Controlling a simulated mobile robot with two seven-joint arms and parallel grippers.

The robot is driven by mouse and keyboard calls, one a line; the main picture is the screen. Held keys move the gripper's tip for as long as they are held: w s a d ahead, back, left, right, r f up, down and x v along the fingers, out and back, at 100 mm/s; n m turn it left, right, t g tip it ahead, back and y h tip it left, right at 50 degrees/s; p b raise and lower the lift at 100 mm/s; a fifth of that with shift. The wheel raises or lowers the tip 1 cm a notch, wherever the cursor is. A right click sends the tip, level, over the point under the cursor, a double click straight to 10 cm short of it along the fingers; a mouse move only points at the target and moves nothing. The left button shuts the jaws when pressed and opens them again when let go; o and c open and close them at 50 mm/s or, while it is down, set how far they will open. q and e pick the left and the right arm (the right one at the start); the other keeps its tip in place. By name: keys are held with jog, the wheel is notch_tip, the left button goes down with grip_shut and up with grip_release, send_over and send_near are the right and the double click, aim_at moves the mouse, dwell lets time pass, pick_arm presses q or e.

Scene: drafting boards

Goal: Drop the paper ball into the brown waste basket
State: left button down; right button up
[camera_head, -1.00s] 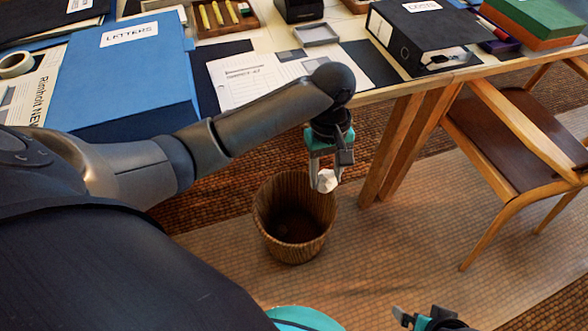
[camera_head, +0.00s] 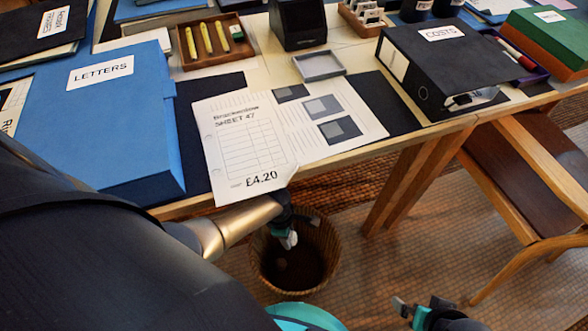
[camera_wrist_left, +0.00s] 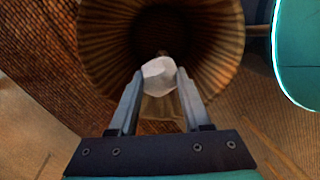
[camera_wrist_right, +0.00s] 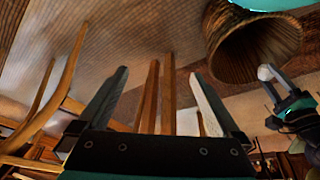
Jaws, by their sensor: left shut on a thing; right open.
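The white paper ball (camera_wrist_left: 158,76) is held between the two fingertips of my left gripper (camera_wrist_left: 158,84) in the left wrist view. The brown ribbed waste basket (camera_head: 328,262) stands on the floor below the table's front edge. In the head view my left gripper (camera_head: 287,238) is over the basket's opening at its upper left, with the ball partly hidden. The basket's dark opening (camera_wrist_left: 215,40) lies behind the ball in the left wrist view. My right gripper (camera_head: 410,311) is open and empty to the right of the basket. The basket also shows in the right wrist view (camera_wrist_right: 232,50).
The table's front edge (camera_head: 345,160) runs just above my left gripper. A printed sheet (camera_head: 235,150) overhangs it slightly. A blue LETTERS box (camera_head: 100,130) and a black COSTS file (camera_head: 440,70) stand on the table. A wooden chair (camera_head: 530,170) is at the right.

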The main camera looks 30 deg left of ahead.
pick_arm(q)
jog(key=shift+f, duration=0.1)
notch_tip(320, 180, down, 3)
jog(key=b, duration=0.3)
pick_arm(e)
notch_tip(320, 180, up, 6)
jog(key=t, duration=0.1)
pick_arm(q)
jog(key=shift+f+b, duration=1.3)
jog(key=shift+b, duration=0.5)
pick_arm(e)
jog(key=w+a+t+y, duration=0.3)
jog(key=w+a+t, duration=0.1)
jog(key=a+t, duration=0.1)
jog(key=shift+w+a+n+t, duration=0.3)
jog(key=shift+w+a+t, duration=0.1)
jog(key=shift+a, duration=0.45)
pick_arm(q)
jog(key=shift+c, duration=1.4)
grip_release()
